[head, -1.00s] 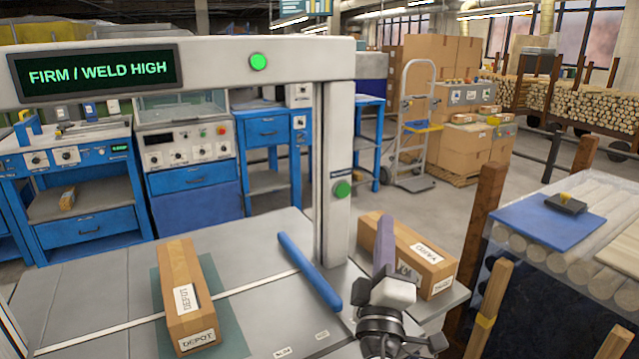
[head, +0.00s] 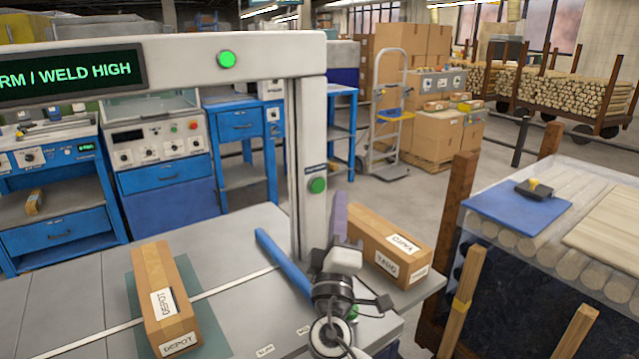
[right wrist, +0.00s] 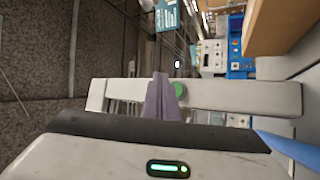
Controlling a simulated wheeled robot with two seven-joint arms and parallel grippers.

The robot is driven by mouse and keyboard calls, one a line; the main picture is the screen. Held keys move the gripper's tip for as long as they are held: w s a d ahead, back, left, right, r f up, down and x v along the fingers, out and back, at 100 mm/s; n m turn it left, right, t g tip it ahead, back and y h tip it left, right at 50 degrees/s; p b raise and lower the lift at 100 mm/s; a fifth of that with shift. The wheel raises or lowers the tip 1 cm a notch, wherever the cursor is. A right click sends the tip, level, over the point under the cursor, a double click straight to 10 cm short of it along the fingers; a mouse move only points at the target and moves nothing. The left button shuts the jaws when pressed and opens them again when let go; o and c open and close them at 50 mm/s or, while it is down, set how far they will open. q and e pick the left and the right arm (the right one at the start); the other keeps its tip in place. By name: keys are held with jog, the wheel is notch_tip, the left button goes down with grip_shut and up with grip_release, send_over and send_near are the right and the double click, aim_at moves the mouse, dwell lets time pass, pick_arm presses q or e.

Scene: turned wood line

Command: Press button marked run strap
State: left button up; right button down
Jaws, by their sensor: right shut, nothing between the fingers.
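A strapping machine's arch (head: 307,225) stands over a grey table. A round green button (head: 317,185) sits on its post, under a small dark label too small to read; it also shows in the right wrist view (right wrist: 179,89). Another green disc (head: 353,312) is low at the table's front, partly hidden by my right wrist. I cannot read which is marked run strap. My right gripper (head: 339,205) is shut and empty, its purple fingers close to the right of the post in the picture. In the right wrist view its fingertips (right wrist: 161,76) appear just left of the button, contact not visible. My left gripper is not in view.
A DEPOT carton (head: 160,290) lies on the table under the arch; another labelled carton (head: 385,240) lies right of the post. A blue bar (head: 283,262) lies between. The display (head: 70,74) ends in "WELD HIGH", with a green light (head: 227,59) beside it.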

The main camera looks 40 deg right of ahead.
aim_at(318, 186)
pick_arm(q)
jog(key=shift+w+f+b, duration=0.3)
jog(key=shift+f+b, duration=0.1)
jog(key=shift+b, duration=0.4)
pick_arm(e)
jog(key=w, duration=0.3)
jog(key=shift+w+d, duration=0.2)
jog(key=shift+w, duration=0.05)
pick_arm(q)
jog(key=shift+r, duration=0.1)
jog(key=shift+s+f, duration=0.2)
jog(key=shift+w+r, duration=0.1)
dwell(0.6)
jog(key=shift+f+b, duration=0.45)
pick_arm(e)
jog(key=shift+w, duration=0.4)
